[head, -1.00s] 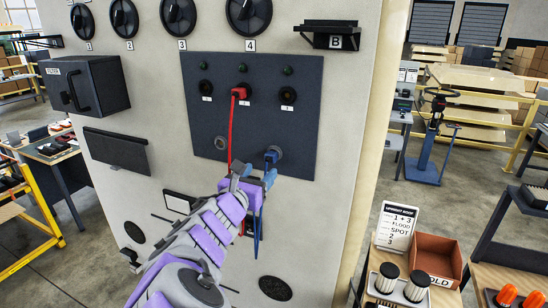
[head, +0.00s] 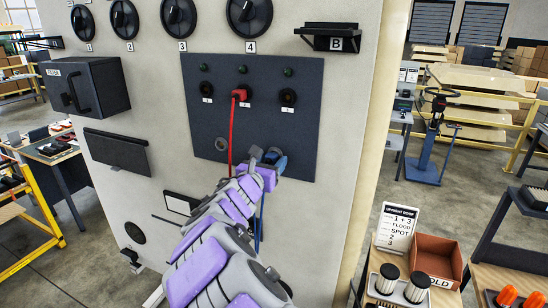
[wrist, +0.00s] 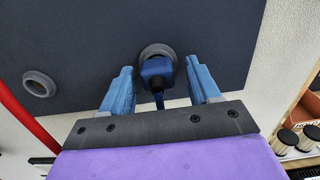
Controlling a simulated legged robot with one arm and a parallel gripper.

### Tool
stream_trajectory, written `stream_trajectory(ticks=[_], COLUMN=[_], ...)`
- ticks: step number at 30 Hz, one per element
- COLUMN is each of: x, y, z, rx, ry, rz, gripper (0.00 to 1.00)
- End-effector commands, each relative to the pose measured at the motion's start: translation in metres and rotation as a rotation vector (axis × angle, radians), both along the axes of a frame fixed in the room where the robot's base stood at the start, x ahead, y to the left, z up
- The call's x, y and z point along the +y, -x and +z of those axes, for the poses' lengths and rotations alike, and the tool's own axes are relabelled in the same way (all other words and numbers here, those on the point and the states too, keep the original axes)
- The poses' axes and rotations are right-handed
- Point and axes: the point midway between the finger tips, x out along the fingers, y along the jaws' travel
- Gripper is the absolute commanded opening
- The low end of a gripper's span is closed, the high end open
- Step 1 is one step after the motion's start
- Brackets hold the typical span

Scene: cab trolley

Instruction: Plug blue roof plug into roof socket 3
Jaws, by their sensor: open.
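The blue plug (wrist: 157,72) sits in a round grey holder (wrist: 158,52) low on the dark panel (head: 222,120), its cord hanging down. My gripper (head: 270,159) is at this plug. In the wrist view my open gripper (wrist: 159,85) has one blue finger on each side of the plug, with gaps on both sides. In the head view the fingers largely hide the plug. Roof socket 3 (head: 288,97) is the right one of the upper row and is empty. The middle socket holds a red plug (head: 240,93) with a hanging red cord.
Socket 1 (head: 206,90) is empty. An empty round holder (head: 221,144) sits at the panel's lower left; it also shows in the wrist view (wrist: 38,83). A black shelf marked B (head: 333,38) juts out above right. A sign (head: 396,226) stands right of the wall.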

Motion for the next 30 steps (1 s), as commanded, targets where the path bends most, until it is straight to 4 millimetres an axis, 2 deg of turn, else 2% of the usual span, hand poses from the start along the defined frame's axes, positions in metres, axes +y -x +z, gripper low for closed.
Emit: stream_trajectory(ticks=[30], x=[-0.0054], y=[0.0023], z=[-0.0002], rx=[0.001], ry=[-0.001], rz=[0.001], gripper=[0.62])
